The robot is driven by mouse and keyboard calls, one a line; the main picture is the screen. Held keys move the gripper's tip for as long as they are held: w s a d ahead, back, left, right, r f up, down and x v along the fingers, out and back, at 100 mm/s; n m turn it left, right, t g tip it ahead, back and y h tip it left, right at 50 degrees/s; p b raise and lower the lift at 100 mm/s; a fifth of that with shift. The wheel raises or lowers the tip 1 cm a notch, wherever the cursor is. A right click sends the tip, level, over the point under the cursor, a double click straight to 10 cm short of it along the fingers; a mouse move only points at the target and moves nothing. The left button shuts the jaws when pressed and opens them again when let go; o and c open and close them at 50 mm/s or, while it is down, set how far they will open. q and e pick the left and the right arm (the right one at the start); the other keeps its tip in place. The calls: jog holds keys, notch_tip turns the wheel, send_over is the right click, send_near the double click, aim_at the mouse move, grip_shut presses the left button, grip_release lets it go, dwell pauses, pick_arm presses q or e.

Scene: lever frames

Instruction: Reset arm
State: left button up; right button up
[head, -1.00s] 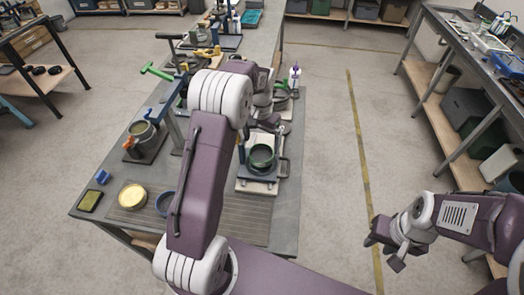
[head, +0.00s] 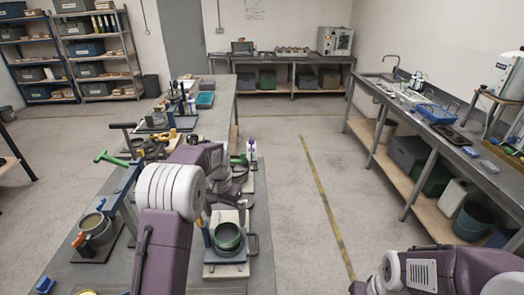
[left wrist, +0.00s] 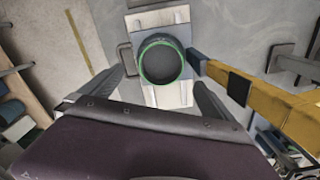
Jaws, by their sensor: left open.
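A lever frame with a blue post holds a green-rimmed dark pot (head: 228,237) on a pale base plate (head: 240,270); the pot also shows in the left wrist view (left wrist: 160,60). A yellow bar with a black sleeve (left wrist: 270,100) slants beside it there. Another lever frame has a green handle (head: 110,160) and a grey pot (head: 95,226). My left gripper (left wrist: 160,68) is open, its fingers apart on either side of the pot in that picture; contact is not shown. In the head view my left arm partly hides it. My right gripper (head: 362,288) is mostly cut off at the bottom edge.
The lever frames stand on a long grey table (head: 215,110) with tools and a teal tray (head: 205,100) farther back. A sink bench (head: 440,130) runs along the right. Open floor with a yellow line (head: 322,200) lies between. Shelves (head: 95,50) stand at the back left.

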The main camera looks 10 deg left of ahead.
pick_arm(q)
jog(key=s+d+r, duration=0.4)
jog(key=s+r, duration=0.1)
jog(key=s, duration=0.2)
jog(key=s+d+f+n, duration=0.1)
jog(key=s+f, duration=0.3)
jog(key=s, duration=0.3)
jog(key=s+f+n+t, duration=0.1)
jog(key=s+f, duration=0.2)
jog(key=s, duration=0.4)
jog(key=shift+d+f, duration=0.35)
